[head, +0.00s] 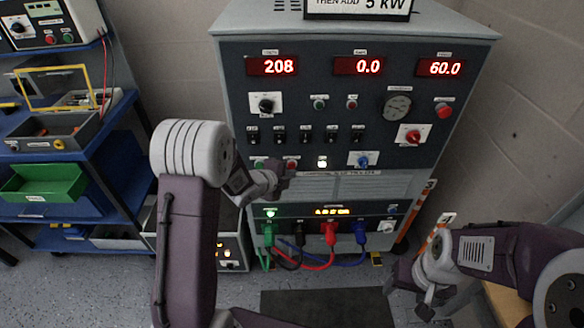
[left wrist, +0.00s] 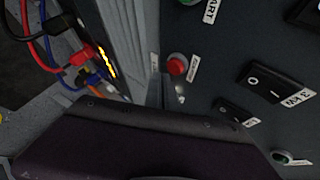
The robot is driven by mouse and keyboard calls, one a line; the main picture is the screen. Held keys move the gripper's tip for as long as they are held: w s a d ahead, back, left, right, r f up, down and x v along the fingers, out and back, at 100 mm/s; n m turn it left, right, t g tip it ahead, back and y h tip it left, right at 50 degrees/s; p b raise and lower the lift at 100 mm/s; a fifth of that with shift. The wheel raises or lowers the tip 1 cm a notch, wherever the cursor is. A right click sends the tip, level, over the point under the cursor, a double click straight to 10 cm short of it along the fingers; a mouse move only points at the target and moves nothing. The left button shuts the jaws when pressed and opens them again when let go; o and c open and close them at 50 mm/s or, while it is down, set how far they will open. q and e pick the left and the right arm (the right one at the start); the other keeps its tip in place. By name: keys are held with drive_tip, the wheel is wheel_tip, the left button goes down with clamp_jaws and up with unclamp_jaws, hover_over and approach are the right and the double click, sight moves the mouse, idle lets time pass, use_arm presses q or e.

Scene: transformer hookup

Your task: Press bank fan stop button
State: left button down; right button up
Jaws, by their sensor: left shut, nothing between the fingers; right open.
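The front panel of a grey cabinet (head: 300,215) faces me. A small red button (head: 292,164) sits in the row below the black switches, with a green button (head: 259,165) to its left. The red button also shows in the left wrist view (left wrist: 176,66), with a small label beside it that I cannot read. My left gripper (head: 288,177) is shut and empty, in front of the panel just below the red button in the head view. I cannot tell whether it touches the panel. My right gripper (head: 428,298) is open and empty at lower right, away from the panel.
A lit white button (head: 322,162) and a blue knob (head: 363,160) lie to the right in the same row. Coloured cables (head: 330,238) hang at the cabinet's bottom. A blue shelf rack (head: 75,210) stands at left. A dark mat (head: 325,308) lies on the floor.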

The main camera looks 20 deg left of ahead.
use_arm(q)
drive_tip(key=shift+w+a, duration=0.1)
drive_tip(key=shift+w, duration=0.15)
drive_tip(key=shift+w+a, duration=0.1)
drive_tip(key=shift+w, duration=0.3)
idle(0.5)
drive_tip(key=s+d+b, duration=0.2)
drive_tip(key=s+b, duration=0.1)
drive_tip(key=s, duration=0.4)
drive_tip(key=shift+s, duration=0.25)
idle(0.6)
idle(0.5)
